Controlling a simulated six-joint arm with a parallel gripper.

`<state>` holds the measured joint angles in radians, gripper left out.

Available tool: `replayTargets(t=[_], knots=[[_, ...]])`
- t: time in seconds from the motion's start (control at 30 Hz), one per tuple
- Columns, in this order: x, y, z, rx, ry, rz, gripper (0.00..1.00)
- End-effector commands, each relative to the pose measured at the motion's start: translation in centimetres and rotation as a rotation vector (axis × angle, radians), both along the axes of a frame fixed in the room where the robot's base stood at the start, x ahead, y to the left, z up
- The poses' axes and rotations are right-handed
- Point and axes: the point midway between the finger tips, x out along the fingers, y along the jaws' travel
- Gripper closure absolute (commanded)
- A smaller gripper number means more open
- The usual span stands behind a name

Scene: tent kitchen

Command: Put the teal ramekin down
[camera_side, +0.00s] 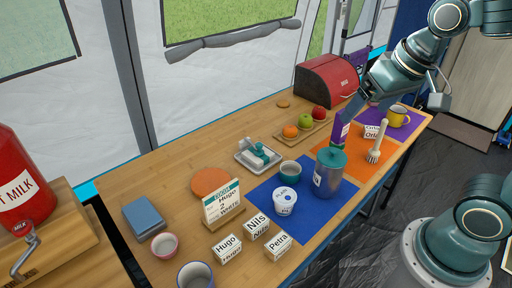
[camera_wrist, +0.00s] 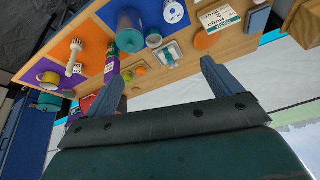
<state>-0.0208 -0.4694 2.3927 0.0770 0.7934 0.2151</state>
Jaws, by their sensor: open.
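The teal ramekin (camera_side: 290,172) stands upright on the blue mat (camera_side: 262,196) in the side view, left of the grey canister with a teal lid (camera_side: 328,178). It also shows in the wrist view (camera_wrist: 153,38), beside the canister (camera_wrist: 130,32). My gripper (camera_side: 345,110) is up above the table, behind and above the canister, apart from the ramekin. In the wrist view its two fingers are spread wide (camera_wrist: 162,76) with nothing held between them. The side view does not show both fingers clearly.
A white tub (camera_side: 286,200) stands just in front of the ramekin. A butter dish (camera_side: 258,155) is behind it. A purple carton (camera_side: 340,131) stands near my gripper. A fruit board (camera_side: 303,130), red bread bin (camera_side: 327,80) and brush (camera_side: 377,142) are farther right. Name blocks (camera_side: 257,226) stand front left.

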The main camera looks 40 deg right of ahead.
Motion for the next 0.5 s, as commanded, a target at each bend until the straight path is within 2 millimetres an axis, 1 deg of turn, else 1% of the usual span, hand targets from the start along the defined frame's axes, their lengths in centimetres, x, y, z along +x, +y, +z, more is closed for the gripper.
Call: replayTargets(t=[0.03, 0.2, 0.33, 0.5], knots=[[-1.1, 0.1, 0.4, -0.007, -0.015, 0.034, 0.10], [-4.2, 0.6, 0.8, -0.037, -0.041, 0.146, 0.10], [-5.8, 0.9, 0.8, -0.057, -0.055, 0.204, 0.10], [-6.7, 1.0, 0.7, -0.070, -0.061, 0.243, 0.10]])
